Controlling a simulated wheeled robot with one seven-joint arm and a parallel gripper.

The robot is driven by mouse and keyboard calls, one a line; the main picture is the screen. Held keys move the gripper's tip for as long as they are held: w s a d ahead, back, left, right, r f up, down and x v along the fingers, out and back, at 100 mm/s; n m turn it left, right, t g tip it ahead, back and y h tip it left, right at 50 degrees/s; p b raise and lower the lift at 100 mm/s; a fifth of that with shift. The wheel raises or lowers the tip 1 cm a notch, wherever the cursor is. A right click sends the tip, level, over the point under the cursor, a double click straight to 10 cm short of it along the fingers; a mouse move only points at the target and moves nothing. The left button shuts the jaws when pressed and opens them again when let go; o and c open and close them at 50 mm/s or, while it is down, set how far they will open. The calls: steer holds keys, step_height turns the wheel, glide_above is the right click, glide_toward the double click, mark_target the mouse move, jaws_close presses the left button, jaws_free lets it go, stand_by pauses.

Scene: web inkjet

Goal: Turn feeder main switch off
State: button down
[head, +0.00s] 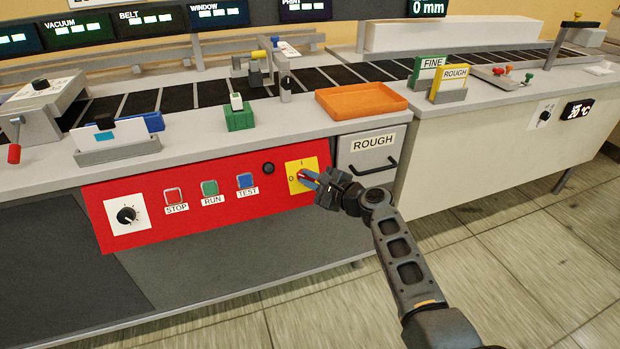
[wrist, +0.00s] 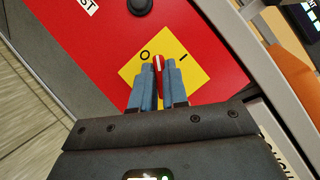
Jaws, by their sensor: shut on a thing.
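The main switch is a red handle with a white line on a yellow plate (head: 301,168) marked O and I, at the right end of the red panel (head: 150,215). In the wrist view the switch handle (wrist: 158,63) stands between my blue fingertips, and the yellow plate (wrist: 190,48) shows O on the left and I on the right. The handle's white line points between the two marks. My gripper (head: 311,178) is shut on the handle in front of the panel; it also shows in the wrist view (wrist: 159,77). The fingers hide part of the handle.
A black round knob (head: 268,169) sits left of the plate, then the blue TEST (head: 246,181), green RUN (head: 210,188) and red STOP (head: 174,196) buttons. A ROUGH drawer (head: 367,152) is at the right. An orange tray (head: 361,101) lies on the counter above.

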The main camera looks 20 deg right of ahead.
steer(key=n+g, duration=0.2)
steer(key=n, duration=0.2)
steer(key=shift+r+y, duration=0.1)
steer(key=shift+y, duration=0.2)
steer(key=shift+n+g+p, duration=0.35)
steer(key=shift+n+g, duration=0.35)
steer(key=shift+n, duration=0.6)
steer(key=c, duration=1.1)
jaws_free()
steer(key=shift+c, duration=0.2)
steer(key=p+v, duration=0.1)
steer(key=v, duration=0.6)
steer(key=shift+s+r, duration=0.2)
steer(key=shift+s, duration=0.1)
steer(key=shift+d, duration=0.15)
